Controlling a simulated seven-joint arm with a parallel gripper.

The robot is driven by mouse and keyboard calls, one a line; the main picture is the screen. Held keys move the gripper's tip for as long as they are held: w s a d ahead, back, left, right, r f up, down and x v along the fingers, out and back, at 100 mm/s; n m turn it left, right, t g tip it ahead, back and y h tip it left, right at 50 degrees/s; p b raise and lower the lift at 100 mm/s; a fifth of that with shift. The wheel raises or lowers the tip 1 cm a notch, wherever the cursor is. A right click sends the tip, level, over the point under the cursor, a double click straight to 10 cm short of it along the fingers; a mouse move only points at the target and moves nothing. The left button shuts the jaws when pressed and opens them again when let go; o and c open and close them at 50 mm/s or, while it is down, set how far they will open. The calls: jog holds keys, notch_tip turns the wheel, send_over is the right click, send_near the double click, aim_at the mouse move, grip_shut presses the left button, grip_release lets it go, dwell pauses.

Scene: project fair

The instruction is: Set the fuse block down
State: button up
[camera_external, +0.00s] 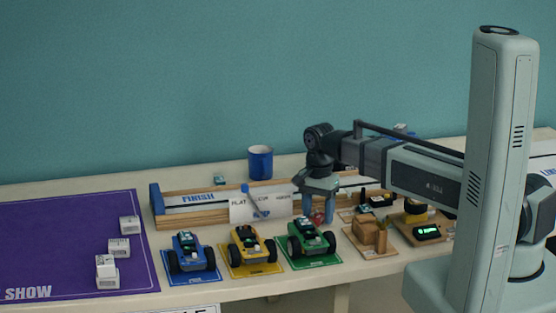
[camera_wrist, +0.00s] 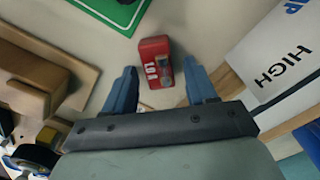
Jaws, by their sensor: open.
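A small red block (camera_wrist: 155,62) with white lettering and a grey part on its face, apparently the fuse block, sits on the pale table in the wrist view. In the external view the red block (camera_external: 318,216) is small and partly hidden by my fingers. My gripper (camera_external: 318,221) points down just behind the green car. In the wrist view my gripper (camera_wrist: 161,70) is open, its two blue fingers on either side of the block with a gap to each.
Green (camera_external: 309,238), yellow (camera_external: 250,246) and blue (camera_external: 189,252) cars stand on mats in front. A wooden model (camera_external: 370,234) is right of my gripper. A white sign board (camera_external: 262,205) and a blue mug (camera_external: 260,162) are behind. White blocks (camera_external: 107,270) lie on the purple mat (camera_external: 60,235).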

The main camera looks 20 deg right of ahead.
aim_at(318, 214)
jog(key=shift+r, duration=0.1)
notch_tip(318, 214, up, 12)
dwell(0.8)
dwell(0.5)
